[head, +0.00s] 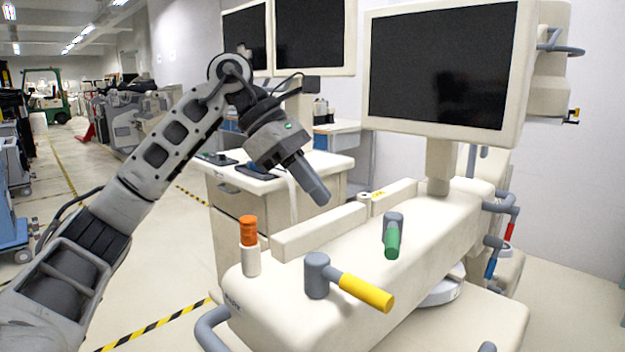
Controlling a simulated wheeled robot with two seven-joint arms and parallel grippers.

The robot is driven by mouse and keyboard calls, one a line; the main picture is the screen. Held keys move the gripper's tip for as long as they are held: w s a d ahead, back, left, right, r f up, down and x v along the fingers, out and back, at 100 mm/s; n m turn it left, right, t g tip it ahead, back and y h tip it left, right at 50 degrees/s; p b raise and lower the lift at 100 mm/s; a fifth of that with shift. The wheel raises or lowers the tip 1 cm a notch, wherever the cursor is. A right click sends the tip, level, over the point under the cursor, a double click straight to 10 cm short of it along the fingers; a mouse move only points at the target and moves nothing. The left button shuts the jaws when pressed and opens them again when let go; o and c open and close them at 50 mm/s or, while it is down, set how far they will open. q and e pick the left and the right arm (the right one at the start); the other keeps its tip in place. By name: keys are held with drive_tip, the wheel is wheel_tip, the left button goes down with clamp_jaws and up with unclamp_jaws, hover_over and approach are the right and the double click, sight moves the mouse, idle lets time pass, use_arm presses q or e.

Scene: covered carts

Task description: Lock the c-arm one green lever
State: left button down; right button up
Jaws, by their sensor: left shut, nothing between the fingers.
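The green lever (392,241) stands on the top of the cream C-arm cart (345,245). Its grey hub is at the top and its green handle points down toward the front. A yellow lever (365,292) on a grey hub is nearer, to its lower left. My left gripper (321,198) is above the cart's back left part, to the left of the green lever and higher, apart from it. Its fingers are shut and hold nothing. My right gripper is not in view.
An orange-topped knob (248,232) stands at the cart's left end. A large monitor (445,70) rises behind the green lever. A grey side handle (212,328) is at lower left. Another cart with two screens (310,38) is behind. Floor at left is open.

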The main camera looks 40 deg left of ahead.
sight(392, 241)
use_arm(q)
drive_tip(key=x, duration=0.6)
drive_tip(key=shift+w+d+f+p, duration=0.15)
drive_tip(key=shift+w+d, duration=0.1)
drive_tip(key=shift+d, duration=0.35)
drive_tip(key=shift+w+d+f+p, duration=0.15)
drive_tip(key=shift+w+d, duration=0.1)
drive_tip(key=shift+d, duration=0.35)
drive_tip(key=shift+w+d+p, duration=0.15)
drive_tip(key=shift+w+d, duration=0.1)
drive_tip(key=shift+d, duration=0.35)
drive_tip(key=shift+d, duration=0.1)
